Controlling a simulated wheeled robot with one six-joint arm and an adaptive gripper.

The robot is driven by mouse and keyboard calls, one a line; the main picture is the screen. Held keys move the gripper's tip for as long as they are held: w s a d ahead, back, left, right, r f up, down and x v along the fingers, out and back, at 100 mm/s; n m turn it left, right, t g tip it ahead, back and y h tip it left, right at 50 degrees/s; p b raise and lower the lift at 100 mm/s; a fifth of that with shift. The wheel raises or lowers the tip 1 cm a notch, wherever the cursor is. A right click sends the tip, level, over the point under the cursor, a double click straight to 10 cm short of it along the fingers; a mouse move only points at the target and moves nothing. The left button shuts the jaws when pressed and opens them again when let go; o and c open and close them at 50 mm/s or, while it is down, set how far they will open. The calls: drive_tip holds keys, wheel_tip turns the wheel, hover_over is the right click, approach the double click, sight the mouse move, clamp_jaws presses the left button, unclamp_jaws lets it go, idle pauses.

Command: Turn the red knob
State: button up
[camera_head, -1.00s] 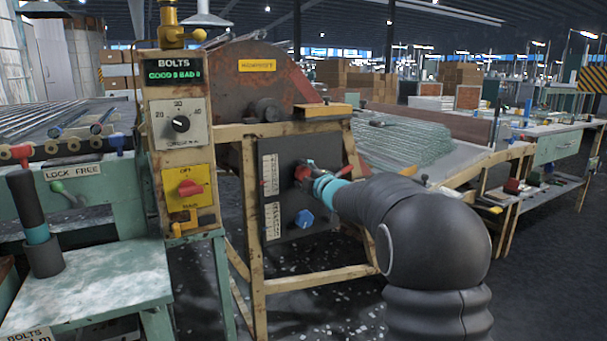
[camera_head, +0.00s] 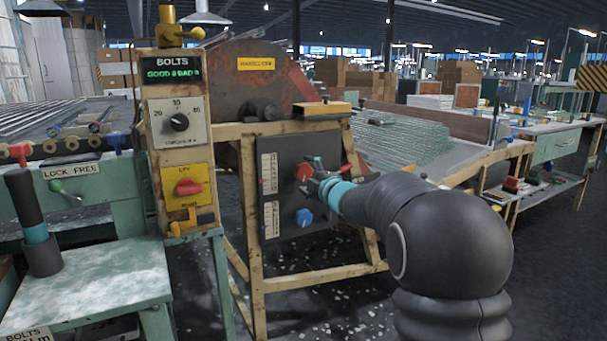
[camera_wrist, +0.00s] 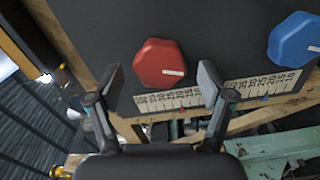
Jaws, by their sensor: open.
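The red knob (camera_head: 303,172) sits on a dark panel (camera_head: 285,200) in a worn cream frame. In the wrist view the red knob (camera_wrist: 157,60) is faceted, with a short white mark at its lower right. My gripper (camera_head: 317,175) is just right of the knob in the head view. In the wrist view my gripper (camera_wrist: 161,82) is open, with one finger on each side of the knob's lower part. There is a gap between each finger and the knob, and nothing is held.
A blue knob (camera_head: 304,217) is below the red one, with printed scales (camera_head: 270,195) alongside. A control post (camera_head: 181,140) with a dial and another red switch (camera_head: 188,187) stands left. A green bench (camera_head: 85,285) is front left; open floor lies right.

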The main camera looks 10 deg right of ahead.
drive_tip(key=v, duration=0.9)
